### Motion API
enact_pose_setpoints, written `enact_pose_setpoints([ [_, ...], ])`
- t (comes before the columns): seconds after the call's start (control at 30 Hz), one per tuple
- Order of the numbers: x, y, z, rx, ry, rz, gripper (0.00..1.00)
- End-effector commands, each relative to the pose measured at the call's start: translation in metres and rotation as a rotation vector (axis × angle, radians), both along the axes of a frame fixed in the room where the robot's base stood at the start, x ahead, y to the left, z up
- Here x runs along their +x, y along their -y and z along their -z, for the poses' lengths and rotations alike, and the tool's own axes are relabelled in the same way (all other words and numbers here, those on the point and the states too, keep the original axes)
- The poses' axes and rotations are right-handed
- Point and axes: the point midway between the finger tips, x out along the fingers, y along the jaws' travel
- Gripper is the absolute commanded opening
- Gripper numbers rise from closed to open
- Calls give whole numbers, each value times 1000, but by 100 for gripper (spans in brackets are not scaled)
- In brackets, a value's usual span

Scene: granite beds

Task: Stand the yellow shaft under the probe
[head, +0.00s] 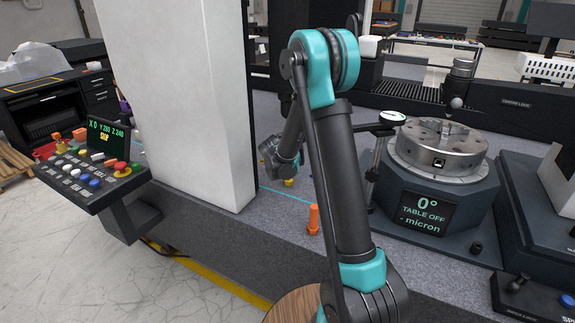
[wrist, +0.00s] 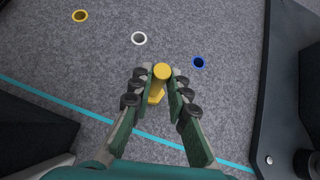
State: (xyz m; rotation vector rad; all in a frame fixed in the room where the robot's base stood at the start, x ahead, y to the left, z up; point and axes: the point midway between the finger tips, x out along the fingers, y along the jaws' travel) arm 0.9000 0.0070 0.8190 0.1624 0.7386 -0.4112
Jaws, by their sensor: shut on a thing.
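In the wrist view my gripper (wrist: 161,78) is shut on the yellow shaft (wrist: 160,86). The shaft's round top shows between the fingertips, and its body runs down below them. Whether its lower end touches the granite I cannot tell. In the head view my arm hides most of the gripper; a small yellow patch (head: 289,182) shows below my wrist, and I cannot tell if it is the shaft. A probe with a ball tip (head: 456,102) hangs over the round metal table (head: 440,150) at the right.
An orange shaft (head: 313,219) stands near the bed's front edge. A gauge on a stand (head: 392,117) is beside the table. A pale column (head: 185,100) stands left.

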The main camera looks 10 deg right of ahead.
Motion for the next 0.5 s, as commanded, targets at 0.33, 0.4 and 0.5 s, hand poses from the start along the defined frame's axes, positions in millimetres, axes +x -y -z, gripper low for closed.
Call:
enact_pose_setpoints([
  [0.33, 0, 0, 3, 0, 1, 0, 0],
  [0.4, 0, 0, 3, 0, 0, 0, 25],
  [0.5, 0, 0, 3, 0, 0, 0, 37],
])
